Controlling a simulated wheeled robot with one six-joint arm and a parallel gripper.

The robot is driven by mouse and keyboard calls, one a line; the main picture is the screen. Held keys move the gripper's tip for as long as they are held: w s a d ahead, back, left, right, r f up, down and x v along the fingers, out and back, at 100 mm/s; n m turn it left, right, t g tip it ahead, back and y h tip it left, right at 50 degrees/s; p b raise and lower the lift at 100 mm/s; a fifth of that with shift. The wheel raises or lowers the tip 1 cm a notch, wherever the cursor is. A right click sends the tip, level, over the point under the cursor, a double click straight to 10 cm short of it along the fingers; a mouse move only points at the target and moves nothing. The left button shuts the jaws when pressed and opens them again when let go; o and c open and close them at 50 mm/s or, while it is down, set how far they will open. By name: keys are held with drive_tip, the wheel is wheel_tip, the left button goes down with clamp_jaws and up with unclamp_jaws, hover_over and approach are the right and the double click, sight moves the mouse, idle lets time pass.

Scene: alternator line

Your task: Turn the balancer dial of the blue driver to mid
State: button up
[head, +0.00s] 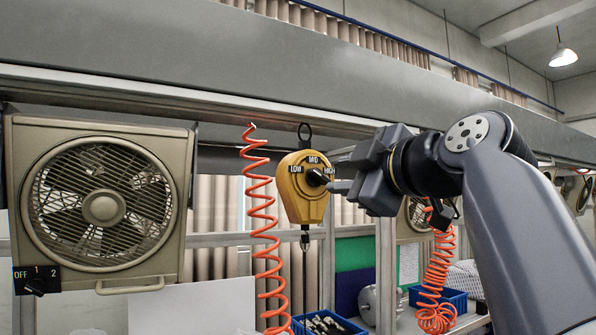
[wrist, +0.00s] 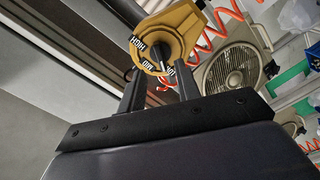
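The yellow balancer (head: 303,205) hangs from a dark hook below the grey beam. Its face carries the labels LOW, MID and HIGH around a black dial (head: 316,177). In the head view the dial lies close to HIGH, but I cannot tell exactly where it points. The balancer also shows in the wrist view (wrist: 170,28), tilted. My gripper (head: 340,174) is just right of the dial, fingers pointing at it. In the wrist view its fingers (wrist: 159,82) are apart, with the dial between them; contact is not clear. No blue driver is plainly visible below the balancer.
A beige box fan (head: 105,205) with an OFF-1-2 switch (head: 37,281) hangs at left. An orange coiled hose (head: 262,220) hangs just left of the balancer, another (head: 437,285) at right. Blue bins (head: 328,325) sit below. The beam (head: 240,60) runs above.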

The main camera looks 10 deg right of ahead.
sight(323, 177)
drive_tip(key=shift+p+x, duration=0.85)
drive_tip(key=shift+x, duration=1.95)
clamp_jaws()
